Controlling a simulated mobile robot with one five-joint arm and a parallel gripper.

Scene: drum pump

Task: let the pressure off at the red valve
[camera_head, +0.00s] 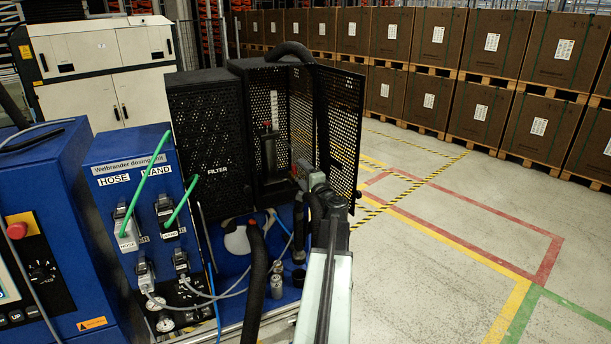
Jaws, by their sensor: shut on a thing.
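My arm reaches up from the bottom centre to the open black mesh cabinet (290,100). My gripper (299,172) is at the cabinet's lower opening, seen from behind, and is shut on what looks like the red valve. The valve is almost wholly hidden by the gripper and wrist; I cannot tell which way it is turned. A dark upright cylinder (269,150) with a small red mark and a pale scale strip above it stands inside the cabinet, left of my gripper.
The mesh door (340,125) stands open close to the right of my arm. A black hose (256,285) rises in front. Open floor (430,265) lies right.

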